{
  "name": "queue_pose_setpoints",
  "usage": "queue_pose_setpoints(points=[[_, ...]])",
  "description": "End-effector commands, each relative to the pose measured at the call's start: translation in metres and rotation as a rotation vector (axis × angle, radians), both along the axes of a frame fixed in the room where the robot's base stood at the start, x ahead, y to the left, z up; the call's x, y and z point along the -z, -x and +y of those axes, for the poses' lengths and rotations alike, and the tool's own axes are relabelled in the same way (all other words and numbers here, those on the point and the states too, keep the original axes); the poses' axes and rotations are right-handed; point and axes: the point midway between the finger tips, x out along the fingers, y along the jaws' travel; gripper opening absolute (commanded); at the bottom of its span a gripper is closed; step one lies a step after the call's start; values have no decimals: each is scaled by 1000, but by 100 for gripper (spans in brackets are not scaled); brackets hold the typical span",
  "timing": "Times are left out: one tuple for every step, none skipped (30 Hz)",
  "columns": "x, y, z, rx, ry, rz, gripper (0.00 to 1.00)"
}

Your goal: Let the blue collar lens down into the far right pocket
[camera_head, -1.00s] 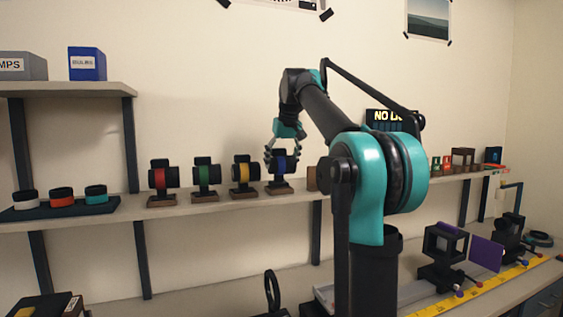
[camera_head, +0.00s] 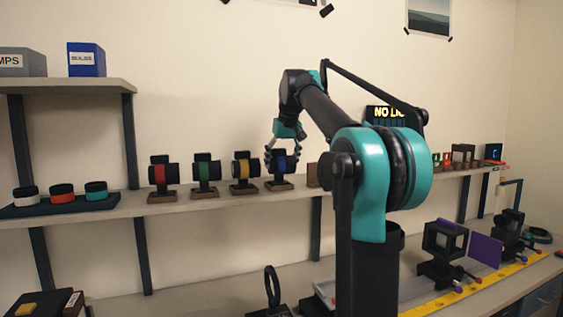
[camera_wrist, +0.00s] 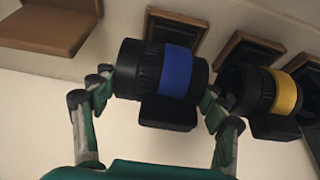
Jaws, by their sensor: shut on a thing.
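The blue collar lens (camera_head: 281,163) is a black barrel with a blue band, upright stand beneath it, at the right end of the row on the wall shelf. In the wrist view the lens (camera_wrist: 176,71) lies crosswise between the fingers. My gripper (camera_head: 282,150) reaches down from above and is shut on it, with a finger at each end of the barrel. A dark wooden base (camera_head: 280,186) is under the lens. I cannot make out whether the lens still rests on its stand. No far right pocket can be told for sure.
Yellow (camera_head: 245,170), green (camera_head: 207,174) and red (camera_head: 163,176) collar lenses stand to the left, the yellow one close by. A dark tray (camera_head: 60,209) with white, orange and teal ringed pieces is farther left. A brown block (camera_head: 312,175) stands just right of the lens.

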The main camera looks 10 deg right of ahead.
Motion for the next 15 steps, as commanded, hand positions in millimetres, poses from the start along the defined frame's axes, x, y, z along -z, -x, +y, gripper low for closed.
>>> queue_pose_setpoints(points=[[1, 0, 0, 0, 0, 0, 28], [1, 0, 0, 0, 0, 0, 28], [2, 0, 0, 0, 0, 0, 28], [2, 0, 0, 0, 0, 0, 28], [2, 0, 0, 0, 0, 0, 28], [3, 0, 0, 0, 0, 0, 75], [3, 0, 0, 0, 0, 0, 78], [2, 0, 0, 0, 0, 0, 82], [3, 0, 0, 0, 0, 0, 87], [2, 0, 0, 0, 0, 0, 91], [2, 0, 0, 0, 0, 0, 94], [2, 0, 0, 0, 0, 0, 98], [2, 0, 0, 0, 0, 0, 98], [2, 0, 0, 0, 0, 0, 98], [3, 0, 0, 0, 0, 0, 98]])
